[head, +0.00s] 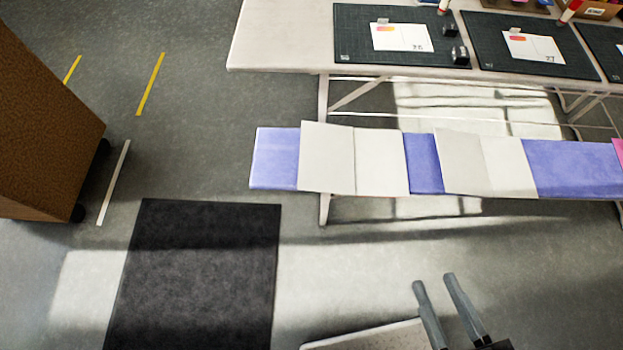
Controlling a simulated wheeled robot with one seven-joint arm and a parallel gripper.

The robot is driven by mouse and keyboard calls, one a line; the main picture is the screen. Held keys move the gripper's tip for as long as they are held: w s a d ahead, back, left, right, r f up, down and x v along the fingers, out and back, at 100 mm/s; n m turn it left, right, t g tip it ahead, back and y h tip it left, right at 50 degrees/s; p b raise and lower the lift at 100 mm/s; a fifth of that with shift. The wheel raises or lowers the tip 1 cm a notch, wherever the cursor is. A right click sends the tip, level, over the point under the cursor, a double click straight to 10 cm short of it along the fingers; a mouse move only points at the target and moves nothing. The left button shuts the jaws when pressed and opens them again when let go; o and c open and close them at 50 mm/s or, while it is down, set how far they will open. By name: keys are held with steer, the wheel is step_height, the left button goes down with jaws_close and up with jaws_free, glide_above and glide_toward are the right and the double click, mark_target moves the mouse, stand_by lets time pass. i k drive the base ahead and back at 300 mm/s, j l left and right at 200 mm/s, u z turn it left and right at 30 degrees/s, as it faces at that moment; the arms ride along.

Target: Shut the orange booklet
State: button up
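No booklet with a plainly orange cover shows. Two booklets lie open on the purple-covered bench (275,160), pale pages up: a left open booklet (380,161) and a right open booklet (509,167). Their cover colours are hidden. A pink edge (619,150) shows at the bench's right end, cut off by the frame. My gripper (434,281) is at the bottom right, in front of the bench and apart from it. Its two grey fingers are spread with only floor between them, so it is open and empty.
Behind the bench stands a pale table (285,40) with dark cutting mats (350,42), white cards (402,37) and small dark blocks (460,55). A brown cabinet (40,130) stands at left. A black mat (195,275) lies on open floor.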

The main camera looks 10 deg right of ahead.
mark_target(326, 164)
steer(key=k, duration=0.1)
steer(key=i+j, duration=0.65)
steer(key=i+j+u, duration=0.1)
steer(key=i+j, duration=0.5)
steer(key=j, duration=0.25)
